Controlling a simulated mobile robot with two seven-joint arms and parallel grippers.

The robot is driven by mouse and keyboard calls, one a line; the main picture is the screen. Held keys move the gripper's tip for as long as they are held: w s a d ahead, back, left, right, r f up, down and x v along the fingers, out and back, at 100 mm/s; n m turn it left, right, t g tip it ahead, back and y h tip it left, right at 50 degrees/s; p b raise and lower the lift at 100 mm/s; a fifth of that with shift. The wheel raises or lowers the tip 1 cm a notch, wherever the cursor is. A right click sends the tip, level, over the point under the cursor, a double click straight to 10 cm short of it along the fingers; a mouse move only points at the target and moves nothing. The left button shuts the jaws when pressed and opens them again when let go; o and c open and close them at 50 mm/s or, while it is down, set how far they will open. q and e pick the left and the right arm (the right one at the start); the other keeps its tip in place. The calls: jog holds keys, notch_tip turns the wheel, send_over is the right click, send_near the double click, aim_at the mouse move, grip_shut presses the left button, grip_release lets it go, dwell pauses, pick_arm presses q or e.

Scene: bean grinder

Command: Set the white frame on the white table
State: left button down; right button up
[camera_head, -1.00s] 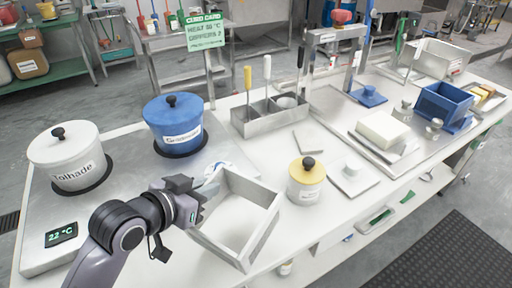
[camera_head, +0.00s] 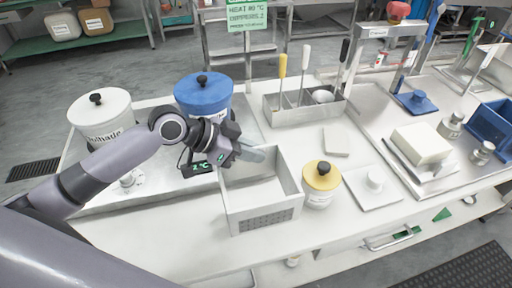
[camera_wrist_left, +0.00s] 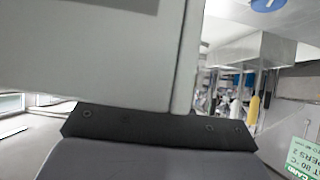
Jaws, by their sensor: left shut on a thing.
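The white frame (camera_head: 265,218) is an open four-sided box shape with a perforated front wall, at the middle front of the white table (camera_head: 165,238). My left gripper (camera_head: 248,153) is shut on its back-left upper edge, with the arm reaching in from the left. In the left wrist view the frame's pale wall (camera_wrist_left: 90,60) fills the upper left, close against the dark gripper part. The frame looks roughly level; I cannot tell whether its underside touches the table. The fingertips are partly hidden. My right gripper is out of view.
A yellow-lidded jar (camera_head: 320,184) stands close to the frame's right. A blue pot (camera_head: 204,96) and a white pot (camera_head: 101,117) are behind and left. The table's front edge is near.

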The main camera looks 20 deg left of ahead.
aim_at(256, 174)
pick_arm(q)
jog(key=shift+f, duration=0.7)
notch_tip(256, 174, down, 5)
jog(key=b, duration=0.4)
jog(key=shift+f+b, duration=0.55)
jog(key=c, duration=1.1)
grip_release()
jog(key=shift+a, duration=0.1)
jog(key=shift+v, duration=3.5)
